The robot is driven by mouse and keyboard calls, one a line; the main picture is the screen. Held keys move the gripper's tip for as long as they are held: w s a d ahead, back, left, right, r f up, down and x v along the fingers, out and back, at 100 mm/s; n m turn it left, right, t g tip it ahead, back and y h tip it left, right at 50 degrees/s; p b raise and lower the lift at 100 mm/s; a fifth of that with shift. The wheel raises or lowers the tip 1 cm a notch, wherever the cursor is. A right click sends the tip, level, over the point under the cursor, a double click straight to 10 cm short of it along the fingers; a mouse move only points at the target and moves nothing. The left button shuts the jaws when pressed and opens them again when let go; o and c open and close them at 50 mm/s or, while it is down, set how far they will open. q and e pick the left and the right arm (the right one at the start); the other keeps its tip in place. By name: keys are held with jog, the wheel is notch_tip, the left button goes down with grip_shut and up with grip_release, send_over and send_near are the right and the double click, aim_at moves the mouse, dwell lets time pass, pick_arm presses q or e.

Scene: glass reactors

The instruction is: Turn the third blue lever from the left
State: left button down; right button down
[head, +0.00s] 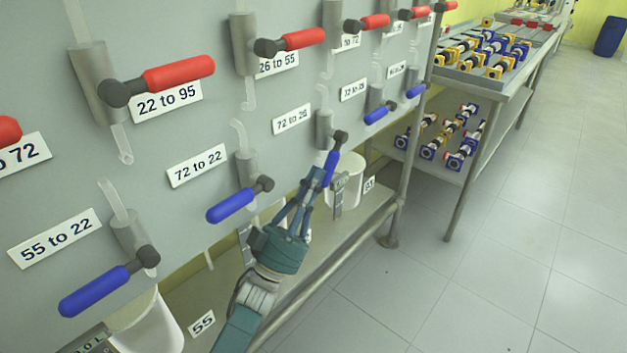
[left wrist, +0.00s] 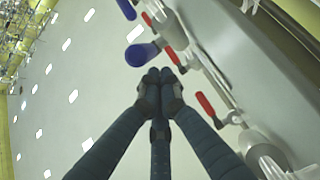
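The third blue lever from the left (head: 331,168) is on the grey panel, below and right of the "72 to 26" label. It hangs steeply downward, while the second blue lever (head: 230,207) and first blue lever (head: 95,291) slope gently down-left. My left gripper (head: 316,176) is beside the third lever, its fingertips overlapping or touching the handle's left side. In the left wrist view, the fingers (left wrist: 160,77) are drawn together with nothing seen between them, and a blue handle (left wrist: 141,54) is just beyond the tips. Contact is not certain. My right gripper is out of view.
Red levers (head: 180,74) line the panel above the blue ones. A white vessel (head: 346,180) stands behind the gripper on the low shelf under the panel. A metal rack (head: 508,84) with blue and yellow parts is at the right. The tiled floor (head: 500,270) is clear.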

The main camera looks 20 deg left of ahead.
pick_arm(q)
jog(key=shift+f+b, duration=0.2)
jog(key=shift+b, duration=0.2)
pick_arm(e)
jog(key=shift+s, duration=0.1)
pick_arm(q)
jog(key=shift+w+t+b, duration=0.15)
jog(key=shift+t+b, duration=0.15)
jog(key=shift+b, duration=0.35)
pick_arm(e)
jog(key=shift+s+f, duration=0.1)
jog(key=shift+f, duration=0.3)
